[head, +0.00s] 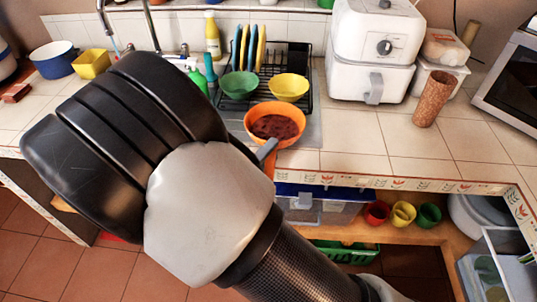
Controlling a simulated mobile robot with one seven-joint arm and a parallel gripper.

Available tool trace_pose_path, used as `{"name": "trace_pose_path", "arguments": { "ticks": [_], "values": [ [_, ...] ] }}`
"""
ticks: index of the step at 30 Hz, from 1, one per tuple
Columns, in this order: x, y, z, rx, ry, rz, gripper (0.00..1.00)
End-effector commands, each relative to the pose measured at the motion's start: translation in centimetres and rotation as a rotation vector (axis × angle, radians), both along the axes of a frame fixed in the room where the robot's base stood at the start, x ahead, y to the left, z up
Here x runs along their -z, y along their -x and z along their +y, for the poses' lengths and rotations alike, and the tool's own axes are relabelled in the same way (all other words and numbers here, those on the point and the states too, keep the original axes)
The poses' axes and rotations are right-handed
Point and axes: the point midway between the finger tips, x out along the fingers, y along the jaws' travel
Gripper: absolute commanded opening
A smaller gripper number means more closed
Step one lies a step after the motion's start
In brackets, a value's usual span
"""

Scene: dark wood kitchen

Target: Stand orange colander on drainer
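The orange colander (260,114) is right of my arm, at the front of the drainer, with its open side facing up and toward the camera. Its inside looks dark reddish brown. The black wire drainer (302,95) stands on the counter behind it. It holds a green bowl (239,85), a yellow bowl (288,87) and upright plates (251,48). A grey part, perhaps a fingertip of my gripper (267,150), overlaps the colander's lower left edge. My arm hides the rest of the gripper, so its grip is unclear. I cannot tell whether the colander rests on anything.
A white air fryer (375,48) stands right of the drainer, with a brown cylinder (433,98) beyond it. A green bottle (197,76) and a yellow bottle (212,35) stand to the left. The tiled counter at front right (350,137) is clear. Cups (402,213) sit on the shelf below.

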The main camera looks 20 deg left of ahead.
Motion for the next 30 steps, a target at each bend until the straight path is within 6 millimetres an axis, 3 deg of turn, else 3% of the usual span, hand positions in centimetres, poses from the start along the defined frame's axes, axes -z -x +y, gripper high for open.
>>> {"name": "trace_pose_path", "arguments": {
  "ticks": [18, 30],
  "values": [
    [-0.8, 10.7, 2.2, -0.002, 0.000, 0.001, 0.29],
    [-0.9, 11.8, 2.3, 0.000, 0.000, 0.000, 0.29]
  ]
}}
